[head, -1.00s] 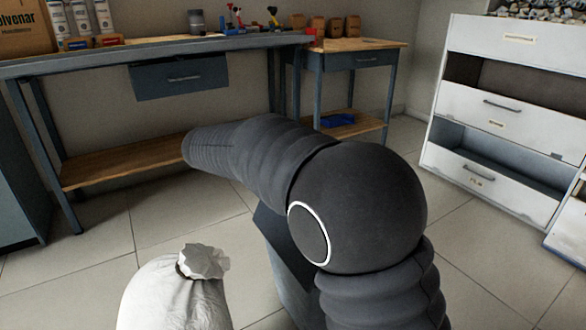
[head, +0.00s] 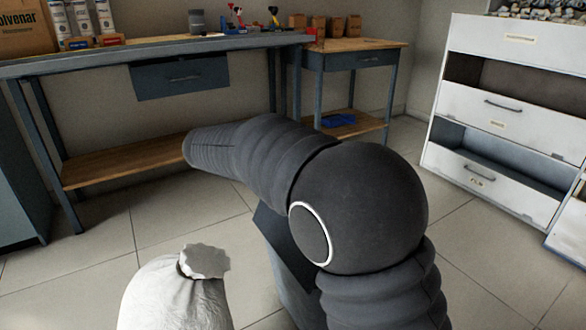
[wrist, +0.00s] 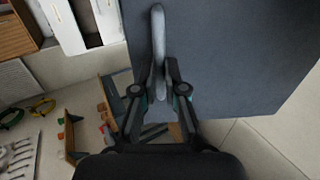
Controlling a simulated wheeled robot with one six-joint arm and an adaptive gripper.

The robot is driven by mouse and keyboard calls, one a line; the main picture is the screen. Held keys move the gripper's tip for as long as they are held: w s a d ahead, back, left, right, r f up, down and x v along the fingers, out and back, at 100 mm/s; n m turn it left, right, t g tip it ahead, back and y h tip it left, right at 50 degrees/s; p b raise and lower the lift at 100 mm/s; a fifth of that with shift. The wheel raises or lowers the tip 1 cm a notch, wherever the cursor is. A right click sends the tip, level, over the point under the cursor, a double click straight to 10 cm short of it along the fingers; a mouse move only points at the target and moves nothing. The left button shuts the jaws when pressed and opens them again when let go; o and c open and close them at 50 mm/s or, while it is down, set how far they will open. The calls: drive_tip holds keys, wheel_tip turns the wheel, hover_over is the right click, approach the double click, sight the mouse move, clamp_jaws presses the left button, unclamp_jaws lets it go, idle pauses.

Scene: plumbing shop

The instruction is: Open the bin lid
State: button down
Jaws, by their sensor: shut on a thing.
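The bin lid (wrist: 235,60) is a dark blue-grey panel that fills the upper right of the wrist view. It has a slim light-grey bar handle (wrist: 158,25). My gripper (wrist: 161,68) is shut on this handle, with one finger on each side. In the head view, part of a dark blue-grey body (head: 285,265), likely the bin, shows behind my arm. My arm hides most of it there, and my gripper is not visible in that view. I cannot tell how far the lid is raised.
A tied white sack (head: 175,295) stands close by on the left. A workbench (head: 150,55) and a smaller wooden-topped table (head: 355,45) stand behind. A white drawer cabinet (head: 500,105) is on the right. Tiled floor (head: 105,240) is clear between them.

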drive_tip(key=shift+f, duration=0.25)
drive_tip(key=c, duration=1.3)
unclamp_jaws()
drive_tip(key=shift+o, duration=0.5)
drive_tip(key=shift+r, duration=0.15)
drive_tip(key=v, duration=1.2)
